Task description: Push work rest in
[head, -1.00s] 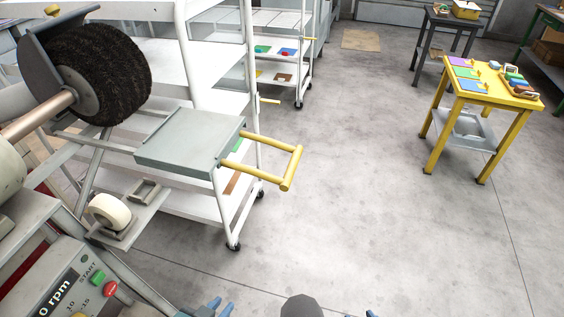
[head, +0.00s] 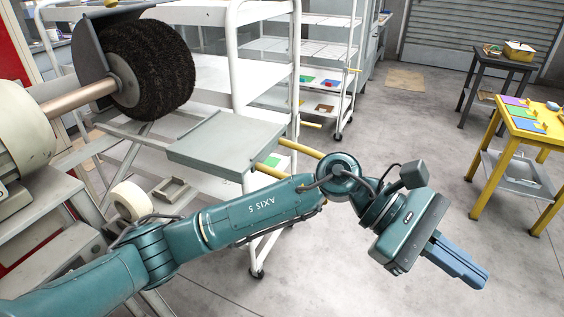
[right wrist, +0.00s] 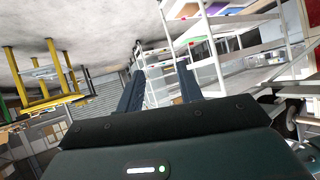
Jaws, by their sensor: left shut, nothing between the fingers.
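The work rest (head: 225,142) is a flat grey plate standing out below the round black buffing brush (head: 150,68) in the head view. My left gripper (head: 462,264) is to the right of the handle, fingers together and empty, pointing down and right, apart from the handle as far as I can see. My right gripper (right wrist: 160,68) shows only in the right wrist view, with its two dark fingers apart and nothing between them.
A white shelf trolley (head: 262,60) stands right behind the work rest. A white roll (head: 131,201) sits on the machine at the left. A yellow table (head: 530,125) and a dark stand (head: 500,65) are at the right.

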